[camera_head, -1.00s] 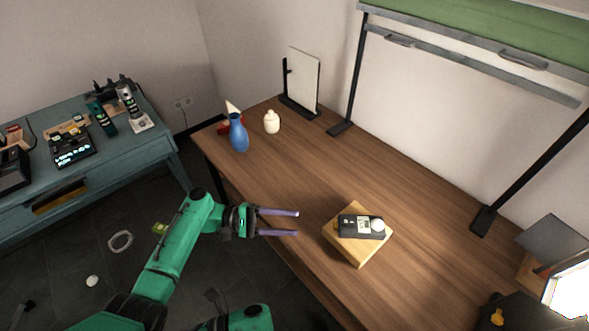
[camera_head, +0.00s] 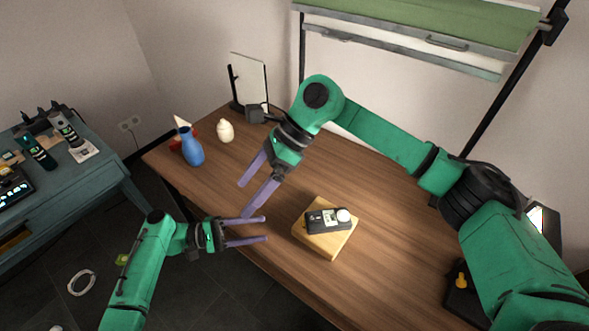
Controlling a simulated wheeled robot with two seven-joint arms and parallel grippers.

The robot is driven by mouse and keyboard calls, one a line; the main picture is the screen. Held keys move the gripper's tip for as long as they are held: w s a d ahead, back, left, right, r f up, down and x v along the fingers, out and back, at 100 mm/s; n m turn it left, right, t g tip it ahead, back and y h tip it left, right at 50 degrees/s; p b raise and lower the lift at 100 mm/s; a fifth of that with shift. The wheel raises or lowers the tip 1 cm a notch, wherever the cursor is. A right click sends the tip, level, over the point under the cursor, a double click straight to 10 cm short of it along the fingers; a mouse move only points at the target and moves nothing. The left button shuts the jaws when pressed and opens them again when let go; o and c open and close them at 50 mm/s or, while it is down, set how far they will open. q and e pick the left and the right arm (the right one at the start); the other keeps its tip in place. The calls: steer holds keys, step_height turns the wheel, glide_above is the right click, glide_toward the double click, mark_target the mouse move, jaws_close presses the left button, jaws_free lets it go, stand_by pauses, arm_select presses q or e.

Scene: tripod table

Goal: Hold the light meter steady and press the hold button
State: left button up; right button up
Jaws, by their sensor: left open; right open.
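The light meter (camera_head: 322,221) is a small dark device with a pale face and a white round dome at its right end. It lies on a yellow wooden block (camera_head: 327,243) on the brown table (camera_head: 390,262). The hold button is too small to make out. My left gripper (camera_head: 266,229) is open and empty at the table's front edge, left of the block, its fingers pointing at it. My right gripper (camera_head: 243,199) is open and empty above the table, up and left of the meter, fingers pointing down and left. Neither gripper touches the meter.
A blue vase (camera_head: 192,148), a white jar (camera_head: 225,131) and a standing panel (camera_head: 250,82) are at the table's far left. A dark box with a yellow knob (camera_head: 461,280) sits at the right. A teal bench (camera_head: 82,188) stands apart at left.

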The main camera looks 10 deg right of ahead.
arm_select(q)
steer(key=shift+d, duration=0.1)
arm_select(e)
steer(key=w+d+f+t+h, duration=0.15)
steer(key=d+h, duration=0.35)
steer(key=d, duration=0.8)
arm_select(q)
steer(key=shift+s, duration=0.1)
arm_select(e)
steer(key=t+h, duration=0.1)
steer(key=h, duration=0.2)
glide_above(344, 213)
step_height(344, 213, down, 15)
steer(key=shift+f, duration=0.1)
steer(key=c, duration=1.2)
arm_select(q)
steer(key=c, duration=0.3)
arm_select(e)
steer(key=shift+c, duration=1.1)
arm_select(q)
jaws_close()
